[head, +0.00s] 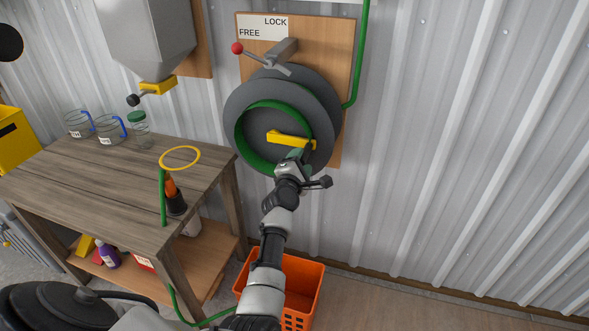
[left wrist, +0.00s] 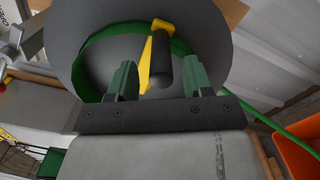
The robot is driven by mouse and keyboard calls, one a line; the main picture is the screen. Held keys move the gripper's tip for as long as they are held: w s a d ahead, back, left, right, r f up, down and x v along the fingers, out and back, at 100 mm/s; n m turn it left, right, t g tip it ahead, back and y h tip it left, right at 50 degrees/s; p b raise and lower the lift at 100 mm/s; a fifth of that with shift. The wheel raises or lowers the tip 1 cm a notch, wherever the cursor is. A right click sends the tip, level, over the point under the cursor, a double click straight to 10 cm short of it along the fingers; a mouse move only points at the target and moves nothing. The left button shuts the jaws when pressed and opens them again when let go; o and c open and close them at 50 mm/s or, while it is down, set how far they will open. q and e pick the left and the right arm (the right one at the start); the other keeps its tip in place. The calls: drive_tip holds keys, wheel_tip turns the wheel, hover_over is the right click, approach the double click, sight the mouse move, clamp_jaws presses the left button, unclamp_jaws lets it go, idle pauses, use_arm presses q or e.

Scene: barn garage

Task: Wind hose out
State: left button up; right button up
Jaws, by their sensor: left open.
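The grey hose reel (head: 330,105) is mounted on a wooden board on the wall, with green hose (head: 247,160) wound on it. Its yellow crank (head: 285,137) lies nearly level across the reel face in the head view. The crank's black grip (left wrist: 162,62) shows in the left wrist view. My left gripper (left wrist: 160,80) is open, with its green-padded fingers on either side of the grip; contact cannot be told. A lever with a red knob (head: 237,48) points left, below the word FREE on the LOCK/FREE label (head: 263,26). My right gripper is not in view.
A wooden workbench (head: 110,180) at left carries glass jars (head: 110,130) and a yellow ring (head: 180,158) near its edge. An orange basket (head: 303,283) stands on the floor below the reel. A grey hopper (head: 145,40) hangs at upper left. The floor at right is clear.

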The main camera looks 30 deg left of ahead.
use_arm(q)
drive_tip(key=p+v, duration=0.2)
drive_tip(key=v, duration=0.5)
drive_tip(key=shift+s, duration=0.35)
